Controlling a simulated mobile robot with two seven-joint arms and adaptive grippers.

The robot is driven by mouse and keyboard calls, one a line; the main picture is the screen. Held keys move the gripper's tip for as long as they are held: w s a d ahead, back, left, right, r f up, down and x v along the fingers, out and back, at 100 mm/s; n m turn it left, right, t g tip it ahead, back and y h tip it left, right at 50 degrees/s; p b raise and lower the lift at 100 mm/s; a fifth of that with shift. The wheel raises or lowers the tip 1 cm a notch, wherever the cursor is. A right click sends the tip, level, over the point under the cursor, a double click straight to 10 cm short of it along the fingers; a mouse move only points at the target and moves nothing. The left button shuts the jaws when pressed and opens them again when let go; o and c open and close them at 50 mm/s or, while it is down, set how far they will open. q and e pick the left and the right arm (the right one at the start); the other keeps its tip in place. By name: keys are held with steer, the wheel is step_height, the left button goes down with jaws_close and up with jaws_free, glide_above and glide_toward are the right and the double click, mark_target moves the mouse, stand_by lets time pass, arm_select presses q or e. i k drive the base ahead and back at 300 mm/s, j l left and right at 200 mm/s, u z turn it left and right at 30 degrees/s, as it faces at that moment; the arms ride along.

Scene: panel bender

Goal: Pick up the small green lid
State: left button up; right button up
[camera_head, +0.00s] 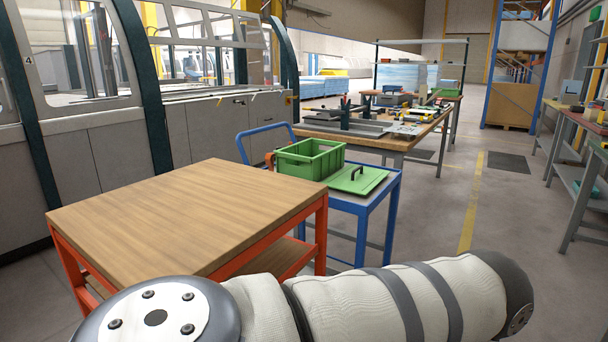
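The small green lid (356,179) lies flat on the top of a blue cart (346,204), with a black handle standing up from its middle. A green crate (311,158) stands on the same cart just left of the lid, open at the top. One of my arms crosses the bottom of the view in a pale fabric sleeve, nearer to me than the cart and apart from the lid. Neither of my grippers shows.
A wooden-topped table with an orange frame (176,216) stands in front left of the cart. A workbench with tools (385,135) is behind it. Benches (578,115) line the right side. The floor right of the cart (440,215) is clear.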

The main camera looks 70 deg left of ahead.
mark_target(355, 180)
steer(key=i+j+u, duration=0.25)
steer(key=i+u, duration=0.65)
steer(key=i, duration=0.25)
steer(key=i+l+u, duration=0.1)
steer(key=i+u, duration=0.35)
steer(key=i, duration=0.15)
